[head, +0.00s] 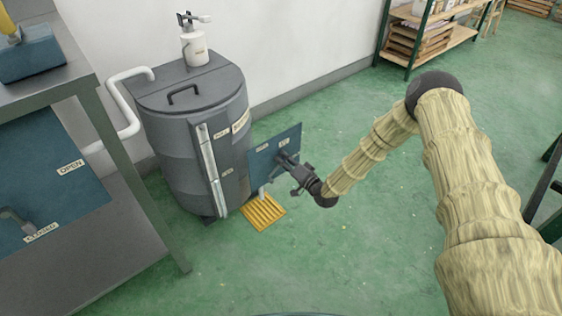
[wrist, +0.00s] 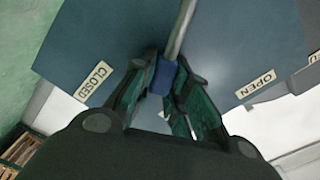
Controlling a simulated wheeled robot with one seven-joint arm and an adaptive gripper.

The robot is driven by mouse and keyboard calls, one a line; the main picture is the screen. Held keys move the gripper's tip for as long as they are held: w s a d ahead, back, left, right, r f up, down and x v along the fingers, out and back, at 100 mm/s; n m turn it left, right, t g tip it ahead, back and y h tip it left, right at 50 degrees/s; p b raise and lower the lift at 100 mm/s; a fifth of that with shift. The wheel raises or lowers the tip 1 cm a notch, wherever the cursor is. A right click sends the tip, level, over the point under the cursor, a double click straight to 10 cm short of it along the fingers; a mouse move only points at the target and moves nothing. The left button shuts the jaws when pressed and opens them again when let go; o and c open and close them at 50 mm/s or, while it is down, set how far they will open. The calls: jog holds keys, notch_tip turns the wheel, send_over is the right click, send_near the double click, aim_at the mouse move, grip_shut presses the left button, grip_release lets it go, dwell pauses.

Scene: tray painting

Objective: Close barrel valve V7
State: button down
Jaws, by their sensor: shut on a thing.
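The valve's blue plate (head: 262,158) stands at the right side of the grey barrel (head: 170,145). In the wrist view the plate (wrist: 100,35) has a CLOSED label (wrist: 95,82) on the left and an OPEN label (wrist: 256,84) on the right. The metal lever (wrist: 180,30) with a blue grip (wrist: 163,78) comes down between the two labels. My gripper (wrist: 160,95) is shut around the blue grip. In the head view my gripper (head: 297,178) is in front of the plate and hides most of the lever. The lever's pivot is out of the wrist view.
A yellow ribbed floor plate (head: 263,212) lies below the valve. At the left stands a grey bench (head: 150,205), with another blue panel (head: 45,175) labelled OPEN and CLOSED. A white bottle (head: 195,50) stands on the barrel lid. Green floor (head: 330,260) is clear in front.

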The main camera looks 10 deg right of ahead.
jog(key=shift+w+d+f+m+b, duration=0.1)
jog(key=shift+d+f+m+b, duration=0.1)
jog(key=shift+f+m+b, duration=0.6)
jog(key=shift+w+d+f+m+b, duration=0.1)
jog(key=shift+d+f+m+b, duration=0.2)
jog(key=shift+f+m, duration=0.75)
jog(key=shift+w+d+f+m+b, duration=0.1)
jog(key=shift+f+m+b, duration=0.55)
jog(key=shift+m, duration=0.6)
jog(key=c, duration=1.4)
grip_release()
jog(key=shift+o, duration=0.2)
jog(key=v, duration=1.2)
